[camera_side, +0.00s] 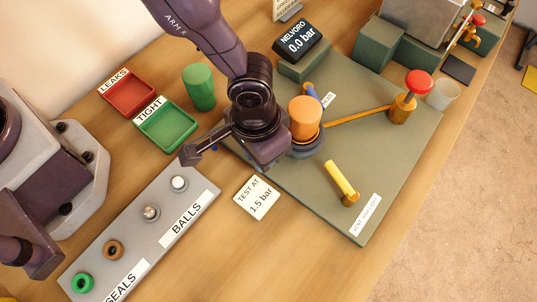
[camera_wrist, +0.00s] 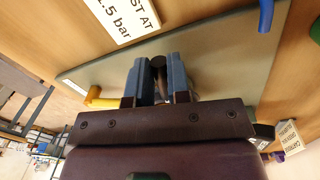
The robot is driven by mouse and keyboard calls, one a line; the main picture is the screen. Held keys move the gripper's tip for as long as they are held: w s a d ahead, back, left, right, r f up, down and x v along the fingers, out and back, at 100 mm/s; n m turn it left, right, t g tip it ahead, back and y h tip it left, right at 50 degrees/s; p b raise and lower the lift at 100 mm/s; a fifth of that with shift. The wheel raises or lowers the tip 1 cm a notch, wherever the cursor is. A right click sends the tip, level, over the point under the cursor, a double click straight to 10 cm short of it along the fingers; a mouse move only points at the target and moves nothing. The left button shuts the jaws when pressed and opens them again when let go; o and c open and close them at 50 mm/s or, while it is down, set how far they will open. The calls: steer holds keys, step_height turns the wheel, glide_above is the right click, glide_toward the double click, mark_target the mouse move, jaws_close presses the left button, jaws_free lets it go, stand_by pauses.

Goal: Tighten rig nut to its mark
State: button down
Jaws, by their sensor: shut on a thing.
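My gripper (camera_wrist: 158,75) reaches down over the green-grey board (camera_side: 395,160), left of the orange cylinder (camera_side: 305,118). In the wrist view its two blue-grey fingers are shut on a small dark-topped part (camera_wrist: 158,62). I cannot tell whether this part is the rig nut; its lower end and any mark are hidden. In the side view my wrist hides the fingertips. The orange cylinder stands on a dark round base (camera_side: 308,148). A brass arm (camera_side: 355,115) links it to a red-topped brass valve (camera_side: 418,83).
A yellow lever (camera_side: 341,180) stands on the board's front part. A seals and balls rack (camera_side: 130,245), red tray (camera_side: 126,92), green tray (camera_side: 165,126) and green cylinder (camera_side: 199,87) stand at left.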

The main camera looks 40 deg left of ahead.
steer(key=shift+w+a+m, duration=0.2)
steer(key=shift+a+m, duration=0.3)
steer(key=shift+m, duration=0.2)
steer(key=c, duration=1.1)
jaws_free()
steer(key=r, duration=1.3)
steer(key=shift+w+a, duration=0.15)
steer(key=shift+a, duration=0.25)
